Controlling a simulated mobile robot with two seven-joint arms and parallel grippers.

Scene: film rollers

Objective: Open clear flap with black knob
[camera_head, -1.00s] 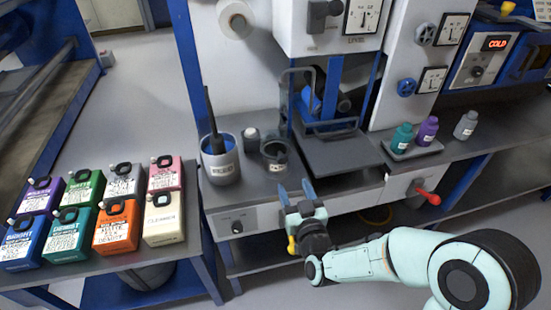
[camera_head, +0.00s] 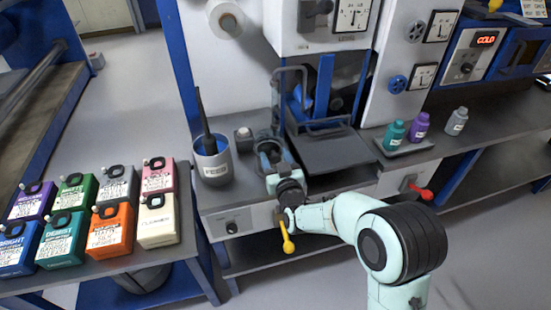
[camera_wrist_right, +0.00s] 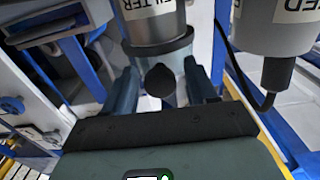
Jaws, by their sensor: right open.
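My right gripper (camera_head: 272,153) is at the filter container, at the front of the bench in the head view. It is open. In the right wrist view, a round black knob (camera_wrist_right: 160,80) lies between the two spread fingers of the gripper (camera_wrist_right: 160,88), with gaps visible on both sides. A clear surface (camera_wrist_right: 180,72) shows behind the knob, by the dark rim of the grey cylinder labelled FILTER (camera_wrist_right: 155,22). Its edges are hard to make out. In the head view my gripper partly hides the container (camera_head: 263,137) and the knob. My left gripper is not in view.
The FEED cup (camera_head: 212,163), with a dark stick in it, stands just left of the filter. A small capped jar (camera_head: 243,140) stands behind. A flat dark platform (camera_head: 325,150) is to the right. Several coloured canisters (camera_head: 113,228) fill the left table.

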